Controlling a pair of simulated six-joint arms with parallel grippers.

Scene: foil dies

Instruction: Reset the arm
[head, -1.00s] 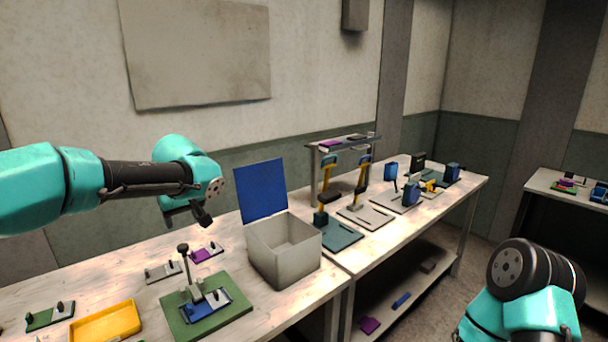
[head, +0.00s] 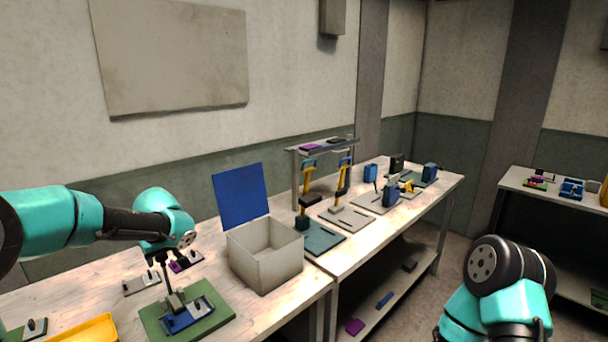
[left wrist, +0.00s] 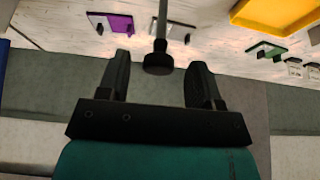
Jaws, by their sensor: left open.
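A small hand press with a blue plate and an upright dark lever (head: 169,284) stands on a green base (head: 215,322) on the near bench in the head view. My left gripper (head: 160,257) is open at the top of the lever. In the left wrist view the lever's dark round knob (left wrist: 158,64) shows between the spread fingers (left wrist: 158,84), apart from both. The gripper hides the lever's top in the head view. My right arm shows at the lower right, but its gripper is out of view.
An open grey box (head: 265,262) with a blue lid (head: 241,196) stands right of the press. A yellow tray (head: 88,331) lies to its left. Purple (head: 185,262) and grey (head: 141,283) small dies lie behind. More lever presses (head: 322,236) stand farther right.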

